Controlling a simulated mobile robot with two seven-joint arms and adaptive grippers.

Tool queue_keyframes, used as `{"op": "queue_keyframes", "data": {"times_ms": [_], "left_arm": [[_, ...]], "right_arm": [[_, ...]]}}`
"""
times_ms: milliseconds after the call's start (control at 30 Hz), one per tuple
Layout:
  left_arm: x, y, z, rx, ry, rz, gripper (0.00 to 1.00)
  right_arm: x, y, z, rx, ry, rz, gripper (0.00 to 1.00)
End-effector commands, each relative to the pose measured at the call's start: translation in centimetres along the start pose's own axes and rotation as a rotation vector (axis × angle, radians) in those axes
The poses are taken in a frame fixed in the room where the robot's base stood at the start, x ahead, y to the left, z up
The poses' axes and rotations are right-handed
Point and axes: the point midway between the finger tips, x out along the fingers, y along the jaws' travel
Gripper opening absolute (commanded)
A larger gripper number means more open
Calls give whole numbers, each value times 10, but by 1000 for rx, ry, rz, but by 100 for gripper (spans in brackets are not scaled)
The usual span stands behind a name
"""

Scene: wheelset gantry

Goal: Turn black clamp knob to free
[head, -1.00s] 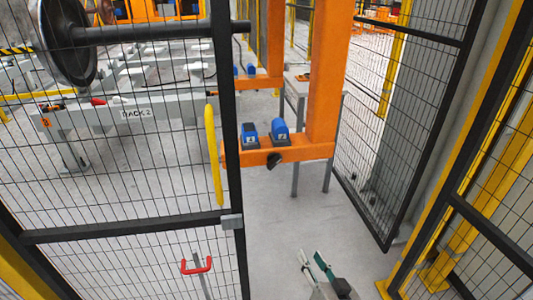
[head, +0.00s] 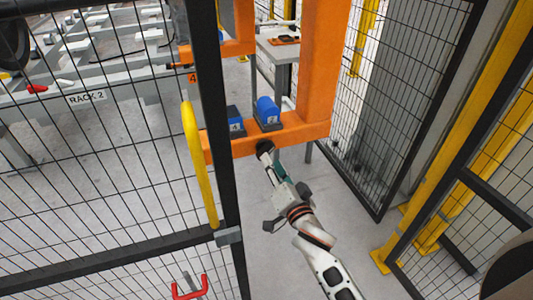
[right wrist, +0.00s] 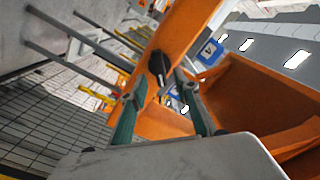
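The black clamp knob (head: 265,147) sits on the near face of the orange gantry beam (head: 222,150), below the blue blocks. It also shows in the right wrist view (right wrist: 158,66), in front of the fingertips and lined up with the gap between them. My right gripper (head: 267,161) reaches up from the lower right, its tips close to the knob. In the right wrist view its two green-sided fingers (right wrist: 157,92) are apart, with nothing clearly held. I cannot tell whether a finger touches the knob. My left gripper is not in view.
Two blue blocks (head: 268,110) stand on the beam above the knob. A mesh gate with a yellow handle (head: 199,160) stands left of my right arm. An orange post (head: 322,65) rises at the beam's right end. Mesh fencing and yellow posts (head: 445,150) stand to the right.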

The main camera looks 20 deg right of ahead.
Motion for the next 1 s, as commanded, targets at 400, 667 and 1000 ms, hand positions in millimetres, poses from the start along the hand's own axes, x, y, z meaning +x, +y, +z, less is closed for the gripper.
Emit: {"op": "queue_keyframes", "data": {"times_ms": [400,667,1000], "left_arm": [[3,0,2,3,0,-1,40],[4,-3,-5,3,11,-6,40],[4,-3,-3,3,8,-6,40]], "right_arm": [[46,1,1,-2,-1,1,31],[47,1,1,0,-1,1,31],[47,1,1,-1,-1,1,0]]}}
